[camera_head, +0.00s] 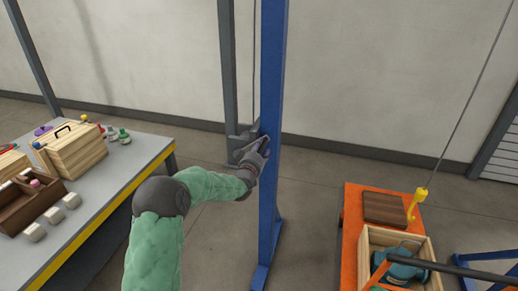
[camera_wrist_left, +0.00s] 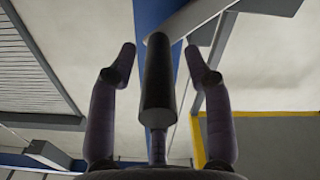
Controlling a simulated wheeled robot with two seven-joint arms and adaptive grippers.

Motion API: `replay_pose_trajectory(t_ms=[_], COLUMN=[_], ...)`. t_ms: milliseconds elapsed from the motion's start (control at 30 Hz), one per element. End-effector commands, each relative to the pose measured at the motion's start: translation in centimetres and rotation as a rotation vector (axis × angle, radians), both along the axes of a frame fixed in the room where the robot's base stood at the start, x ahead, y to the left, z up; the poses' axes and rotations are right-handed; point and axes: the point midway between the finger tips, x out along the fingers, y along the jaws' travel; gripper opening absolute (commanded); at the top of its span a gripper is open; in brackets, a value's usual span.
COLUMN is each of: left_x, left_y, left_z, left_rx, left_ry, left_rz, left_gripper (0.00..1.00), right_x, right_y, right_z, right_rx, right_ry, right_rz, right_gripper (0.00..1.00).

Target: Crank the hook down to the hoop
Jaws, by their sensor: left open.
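A blue post (camera_head: 271,120) stands upright in the middle, with a grey crank mechanism (camera_head: 243,140) beside it. My left gripper (camera_head: 262,147) is at the post by this mechanism. In the left wrist view a dark cylindrical crank handle (camera_wrist_left: 158,90) stands between the two fingers of my left gripper (camera_wrist_left: 158,60). The fingers are spread, with a gap on each side of the handle. A yellow hook (camera_head: 413,207) hangs on a cable at the right, close to a wooden crate (camera_head: 430,250). A teal pump (camera_head: 405,268) lies in the crate. I cannot make out the hoop clearly.
The orange bench (camera_head: 352,215) bears the crate and a brown board (camera_head: 385,208). A grey table (camera_head: 110,190) at the left holds wooden boxes and small bottles. A dark bar (camera_head: 470,270) crosses the lower right. Floor between table and bench is clear around the post.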

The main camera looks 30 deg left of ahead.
Motion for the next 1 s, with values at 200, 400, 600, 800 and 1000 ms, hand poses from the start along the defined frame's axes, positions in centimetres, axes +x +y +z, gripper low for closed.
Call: replay_pose_trajectory(t_ms=[200, 400, 600, 800, 1000], left_x=[1.4, 1.5, 1.5, 1.5, 1.4], left_y=[0.3, 0.3, 0.3, 0.4, 0.5], left_z=[0.0, 0.0, 0.0, 0.0, 0.2], left_rx=[0.0, 0.0, 0.0, 0.0, -0.011], left_ry=[0.0, 0.0, 0.0, 0.0, -0.004], left_rz=[0.0, 0.0, 0.0, 0.0, 0.001], left_gripper=[0.51, 0.51, 0.25, 0.0, 0.0], right_x=[0.0, 0.0, 0.0, 0.0, 0.0], right_y=[0.0, 0.0, 0.0, 0.0, 0.0], right_z=[-0.1, -0.1, -0.1, -0.1, -0.3], right_rx=[0.0, 0.0, 0.0, 0.0, 0.0], right_ry=[0.0, 0.0, 0.0, 0.0, 0.0], right_rz=[0.0, 0.0, 0.0, 0.0, 0.0], right_gripper=[0.4, 0.4, 0.4, 0.4, 0.4])
